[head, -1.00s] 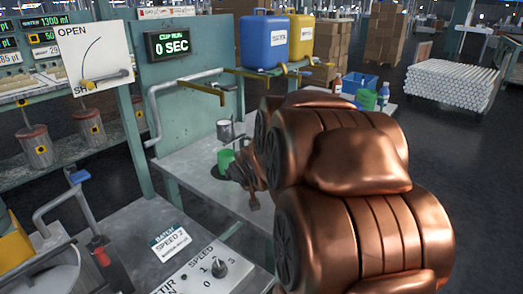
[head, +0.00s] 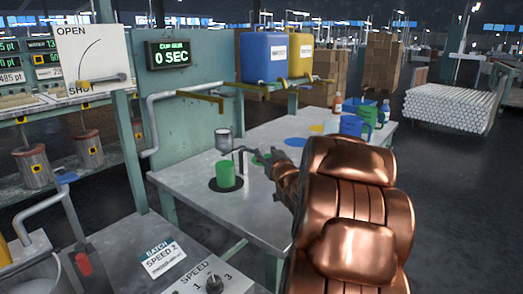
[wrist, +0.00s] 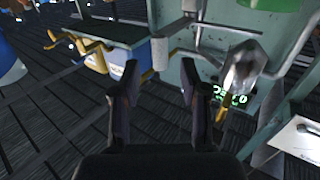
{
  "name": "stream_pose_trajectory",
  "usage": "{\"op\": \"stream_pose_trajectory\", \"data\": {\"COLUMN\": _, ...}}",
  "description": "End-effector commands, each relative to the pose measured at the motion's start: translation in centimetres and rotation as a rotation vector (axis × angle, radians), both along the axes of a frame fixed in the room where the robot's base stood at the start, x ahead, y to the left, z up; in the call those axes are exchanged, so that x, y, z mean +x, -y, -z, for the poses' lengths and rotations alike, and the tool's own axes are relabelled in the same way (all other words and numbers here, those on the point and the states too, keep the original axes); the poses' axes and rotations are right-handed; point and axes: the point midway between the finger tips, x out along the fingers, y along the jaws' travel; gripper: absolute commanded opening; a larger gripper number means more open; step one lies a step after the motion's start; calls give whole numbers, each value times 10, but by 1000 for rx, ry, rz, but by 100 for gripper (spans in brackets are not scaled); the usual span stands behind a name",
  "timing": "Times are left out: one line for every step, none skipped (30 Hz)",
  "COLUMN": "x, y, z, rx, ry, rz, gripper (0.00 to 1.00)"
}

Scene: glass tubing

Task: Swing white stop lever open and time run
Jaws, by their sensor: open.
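A white board (head: 88,58) marked OPEN and SHUT stands at the upper left in the head view. The board also shows at the right edge of the wrist view (wrist: 303,140). The timer (head: 171,55) reads CUP RUN 0 SEC.
The grey bench (head: 205,200) has free room in front of the beaker. A pale pipe (head: 150,120) runs beside the post at left. Blue (head: 263,57) and yellow (head: 300,45) jugs stand behind. A speed knob (head: 214,284) is at the bottom.

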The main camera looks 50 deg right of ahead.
Motion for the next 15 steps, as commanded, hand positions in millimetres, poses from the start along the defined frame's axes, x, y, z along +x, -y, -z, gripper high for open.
{"op": "stream_pose_trajectory", "data": {"x": 8, "y": 4, "z": 1, "rx": -1, "ry": 0, "rz": -2, "gripper": 44}}
{"op": "stream_pose_trajectory", "data": {"x": 11, "y": 6, "z": 1, "rx": -1, "ry": 0, "rz": -2, "gripper": 44}}
{"op": "stream_pose_trajectory", "data": {"x": 15, "y": 8, "z": 1, "rx": 0, "ry": -1, "rz": -2, "gripper": 44}}
{"op": "stream_pose_trajectory", "data": {"x": 19, "y": 10, "z": 1, "rx": 0, "ry": -2, "rz": -1, "gripper": 44}}
{"op": "stream_pose_trajectory", "data": {"x": 22, "y": 11, "z": 1, "rx": 1, "ry": -2, "rz": -2, "gripper": 44}}
{"op": "stream_pose_trajectory", "data": {"x": 26, "y": 13, "z": 1, "rx": 1, "ry": -2, "rz": -1, "gripper": 44}}
{"op": "stream_pose_trajectory", "data": {"x": 28, "y": 15, "z": 1, "rx": 1, "ry": -2, "rz": -1, "gripper": 44}}
{"op": "stream_pose_trajectory", "data": {"x": 31, "y": 17, "z": 1, "rx": 1, "ry": -2, "rz": -1, "gripper": 44}}
{"op": "stream_pose_trajectory", "data": {"x": 34, "y": 19, "z": 0, "rx": 0, "ry": -1, "rz": 0, "gripper": 44}}
{"op": "stream_pose_trajectory", "data": {"x": 36, "y": 20, "z": 0, "rx": 0, "ry": -1, "rz": 0, "gripper": 44}}
{"op": "stream_pose_trajectory", "data": {"x": 37, "y": 21, "z": 0, "rx": 0, "ry": -1, "rz": 0, "gripper": 44}}
{"op": "stream_pose_trajectory", "data": {"x": 40, "y": 22, "z": 0, "rx": 0, "ry": -1, "rz": -1, "gripper": 44}}
{"op": "stream_pose_trajectory", "data": {"x": 41, "y": 22, "z": 0, "rx": 0, "ry": -1, "rz": -1, "gripper": 44}}
{"op": "stream_pose_trajectory", "data": {"x": 42, "y": 23, "z": 0, "rx": 0, "ry": -1, "rz": -1, "gripper": 44}}
{"op": "stream_pose_trajectory", "data": {"x": 43, "y": 23, "z": 0, "rx": 0, "ry": -1, "rz": -1, "gripper": 44}}
